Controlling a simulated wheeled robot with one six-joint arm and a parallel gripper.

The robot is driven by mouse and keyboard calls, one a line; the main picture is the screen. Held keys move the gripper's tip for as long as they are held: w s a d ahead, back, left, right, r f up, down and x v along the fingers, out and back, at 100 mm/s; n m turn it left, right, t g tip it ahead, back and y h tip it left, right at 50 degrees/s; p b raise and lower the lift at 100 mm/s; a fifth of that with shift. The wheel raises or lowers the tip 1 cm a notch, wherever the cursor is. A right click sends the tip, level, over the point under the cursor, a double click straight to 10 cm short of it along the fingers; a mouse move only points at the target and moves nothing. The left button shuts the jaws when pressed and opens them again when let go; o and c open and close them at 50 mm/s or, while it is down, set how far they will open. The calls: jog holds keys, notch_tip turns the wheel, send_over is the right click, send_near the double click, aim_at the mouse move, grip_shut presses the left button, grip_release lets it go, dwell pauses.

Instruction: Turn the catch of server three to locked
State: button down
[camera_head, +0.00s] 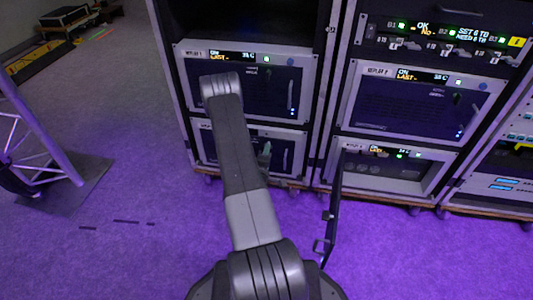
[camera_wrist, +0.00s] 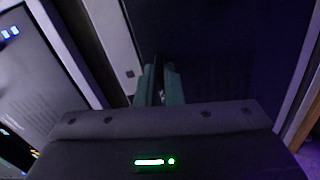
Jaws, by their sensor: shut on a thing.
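The lower left server (camera_head: 222,148) sits in the left rack below another dark-fronted unit. Its label is too small to read surely, so I cannot confirm its number. My gripper (camera_head: 264,158) is at the right part of its front, just left of the upright handle (camera_head: 285,160). In the wrist view the green fingers (camera_wrist: 160,88) are close together against a dark front panel. They are shut on a small part that appears to be the catch, mostly hidden between them. Its turn position cannot be seen.
A dark door (camera_head: 334,205) stands open toward me from the lower right unit (camera_head: 405,170), right of my arm. The upper left unit (camera_head: 262,88) is above my gripper. A truss foot (camera_head: 75,185) stands at the left.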

jog(key=shift+m+b, duration=1.7)
jog(key=shift+m, duration=6.5)
jog(key=c, duration=1.6)
grip_release()
jog(key=shift+o, duration=0.2)
jog(key=s+a+p, duration=0.2)
jog(key=s+p, duration=0.1)
jog(key=s, duration=1)
jog(key=shift+s+a, duration=0.25)
jog(key=shift+a, duration=0.1)
